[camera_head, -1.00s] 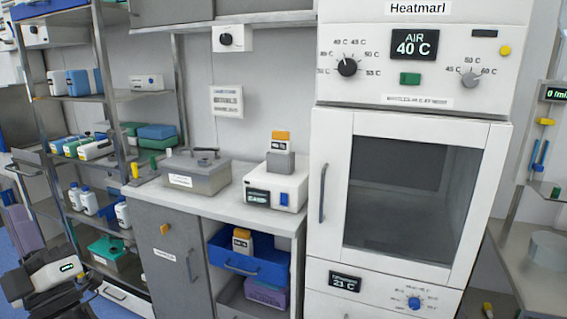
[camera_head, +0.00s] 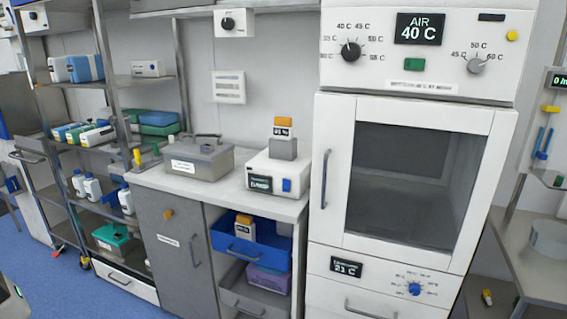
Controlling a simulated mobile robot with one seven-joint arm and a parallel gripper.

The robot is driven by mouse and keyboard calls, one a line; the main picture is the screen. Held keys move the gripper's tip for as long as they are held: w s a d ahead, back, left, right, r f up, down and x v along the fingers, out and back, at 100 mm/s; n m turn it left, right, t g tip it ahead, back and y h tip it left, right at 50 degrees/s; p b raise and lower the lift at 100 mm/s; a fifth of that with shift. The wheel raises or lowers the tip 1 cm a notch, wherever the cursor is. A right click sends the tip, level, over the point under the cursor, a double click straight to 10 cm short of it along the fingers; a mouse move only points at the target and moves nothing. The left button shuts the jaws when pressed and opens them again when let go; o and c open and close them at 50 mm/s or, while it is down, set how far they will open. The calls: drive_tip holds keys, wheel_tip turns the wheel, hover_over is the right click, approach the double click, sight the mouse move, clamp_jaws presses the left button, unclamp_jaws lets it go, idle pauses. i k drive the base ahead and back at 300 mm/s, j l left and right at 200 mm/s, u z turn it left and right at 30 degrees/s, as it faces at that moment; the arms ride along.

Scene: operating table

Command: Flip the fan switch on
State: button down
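No switch in view is readably marked as a fan switch. The tall white warming cabinet (camera_head: 318,190) at right has an upper panel with a green rocker switch (camera_head: 414,91) below the "AIR 40 C" display (camera_head: 419,29). A black knob (camera_head: 350,51) and a grey knob (camera_head: 475,66) flank it. Whether either switch is on cannot be told. My gripper is not identifiable; only a small dark piece, perhaps of my arm, shows at the lower left edge.
The cabinet's glass door (camera_head: 400,190) is closed, with a vertical handle on its left. A grey counter (camera_head: 225,195) with a metal bath (camera_head: 200,160) stands left of it. Shelving (camera_head: 105,150) is further left, a side table (camera_head: 520,280) at right. Blue floor (camera_head: 50,280) is open at lower left.

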sight(286, 183)
drive_tip(key=i+j+z, duration=0.15)
drive_tip(key=z, duration=0.2)
drive_tip(key=i+j+z, duration=0.2)
drive_tip(key=z, duration=0.2)
drive_tip(key=i+j+z, duration=0.2)
drive_tip(key=z, duration=0.15)
